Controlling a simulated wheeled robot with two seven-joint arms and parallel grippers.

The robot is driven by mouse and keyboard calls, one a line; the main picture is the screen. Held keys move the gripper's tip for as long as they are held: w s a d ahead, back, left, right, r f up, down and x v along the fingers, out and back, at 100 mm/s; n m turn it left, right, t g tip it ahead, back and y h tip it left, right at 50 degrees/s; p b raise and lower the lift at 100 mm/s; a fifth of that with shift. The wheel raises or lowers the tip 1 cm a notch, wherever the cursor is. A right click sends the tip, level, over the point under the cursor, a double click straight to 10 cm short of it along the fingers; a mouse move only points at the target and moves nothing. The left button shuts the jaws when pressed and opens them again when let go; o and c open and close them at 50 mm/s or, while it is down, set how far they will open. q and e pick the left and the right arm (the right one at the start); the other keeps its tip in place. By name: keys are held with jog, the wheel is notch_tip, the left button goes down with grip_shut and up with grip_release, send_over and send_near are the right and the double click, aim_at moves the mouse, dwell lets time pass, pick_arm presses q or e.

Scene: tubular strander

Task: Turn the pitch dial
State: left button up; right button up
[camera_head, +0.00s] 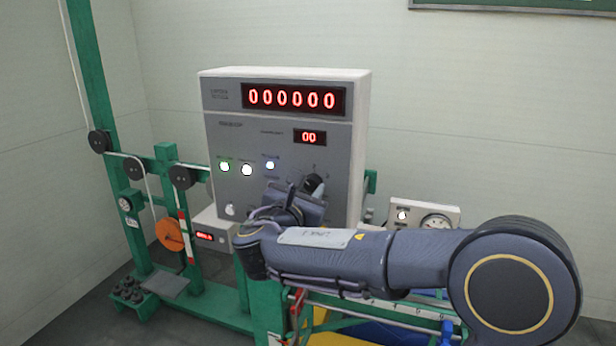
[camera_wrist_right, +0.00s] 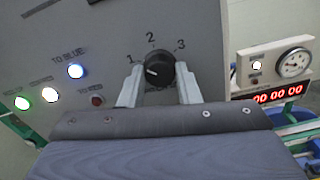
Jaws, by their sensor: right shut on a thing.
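The pitch dial (camera_head: 314,183) is a black round knob on the front of the grey control cabinet (camera_head: 285,147), at its lower right. In the right wrist view the dial (camera_wrist_right: 159,69) has the marks 1, 2 and 3 around its top, and its short white line lies on its left part, roughly toward the 1 side. My right gripper (camera_head: 308,193) is at the dial; in the wrist view its two fingers (camera_wrist_right: 160,82) stand on either side of the knob, shut on it. My left gripper is not in view.
The cabinet shows red digits 000000 (camera_head: 294,99) and 00 (camera_head: 309,137), with lit white, green and blue lamps (camera_head: 270,165). A small gauge box (camera_head: 425,217) stands at the right. Green frame posts with black pulleys (camera_head: 100,141) stand at the left.

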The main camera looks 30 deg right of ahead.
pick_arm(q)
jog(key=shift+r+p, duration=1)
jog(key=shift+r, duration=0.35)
pick_arm(e)
jog(key=shift+n, duration=1.2)
jog(key=o, duration=1)
jog(key=shift+c, duration=0.2)
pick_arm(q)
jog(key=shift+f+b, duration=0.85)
pick_arm(e)
jog(key=v, duration=0.8)
